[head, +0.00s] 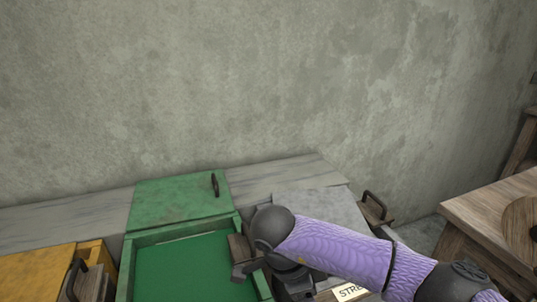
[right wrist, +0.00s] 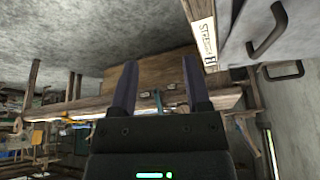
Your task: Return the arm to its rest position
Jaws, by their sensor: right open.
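My right arm (head: 340,252), with a purple scaled sleeve and dark joints, reaches in from the lower right in the head view. Its dark rounded joint lies over the gap between the green box and the grey box. In the right wrist view my right gripper (right wrist: 160,72) has its two fingers apart, with nothing held between them. In the head view I cannot make out its fingertips. My left gripper is not in view.
A green box (head: 126,272) stands open, its lid (head: 180,198) tipped back. A yellow box (head: 35,270) is at left. A grey box (head: 315,203) with a "STRE" label (head: 351,292) is partly behind my arm. A wooden table (head: 480,215) stands at right; a concrete wall is behind.

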